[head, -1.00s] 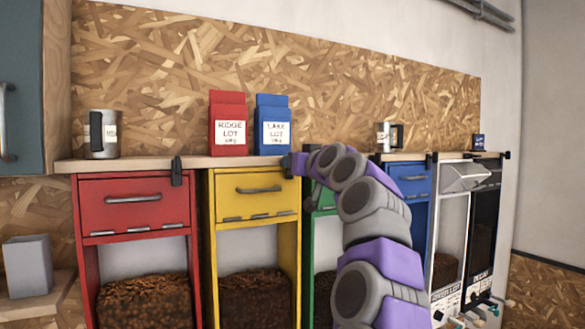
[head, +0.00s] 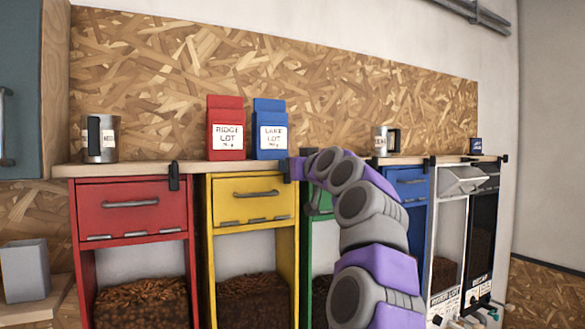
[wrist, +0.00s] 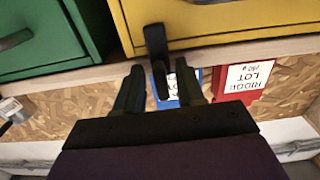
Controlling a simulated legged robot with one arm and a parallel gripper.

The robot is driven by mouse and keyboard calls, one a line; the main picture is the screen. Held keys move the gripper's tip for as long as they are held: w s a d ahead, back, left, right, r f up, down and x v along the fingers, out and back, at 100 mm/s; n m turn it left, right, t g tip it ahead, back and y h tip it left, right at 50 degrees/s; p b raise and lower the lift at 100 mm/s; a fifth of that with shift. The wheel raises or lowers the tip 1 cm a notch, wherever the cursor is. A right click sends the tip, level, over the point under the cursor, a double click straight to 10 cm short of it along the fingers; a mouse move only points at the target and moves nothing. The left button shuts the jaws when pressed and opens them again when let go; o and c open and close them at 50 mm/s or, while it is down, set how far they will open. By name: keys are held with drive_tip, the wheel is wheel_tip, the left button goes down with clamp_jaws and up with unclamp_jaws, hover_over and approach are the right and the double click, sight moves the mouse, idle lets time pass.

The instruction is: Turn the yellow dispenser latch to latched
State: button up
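The yellow dispenser (head: 254,238) stands second from the left, with its yellow drawer (head: 240,210) closed. Its black latch (wrist: 156,46) shows in the wrist view at the drawer's edge, across the pale counter edge. My gripper (wrist: 160,68) is open, with one dark finger on each side of the latch. The latch lies between the fingertips with gaps visible, so it does not look clamped. In the head view my gripper (head: 294,169) is at the yellow dispenser's upper right corner. There the gripper and the latch are small and hard to tell apart.
The red dispenser (head: 132,221) stands left, with its own black latch (head: 174,176) hanging upright. The green dispenser (wrist: 42,45) is partly behind my arm. A red bag (head: 226,128), a blue bag (head: 270,127) and a mug (head: 99,138) stand on the counter (head: 130,168).

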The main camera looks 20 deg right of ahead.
drive_tip(key=shift+w+f, duration=0.1)
drive_tip(key=shift+w, duration=0.05)
drive_tip(key=s+b, duration=0.4)
drive_tip(key=s, duration=1.3)
drive_tip(key=shift+s+d, duration=0.25)
drive_tip(key=shift+d, duration=0.15)
drive_tip(key=shift+a+f, duration=0.1)
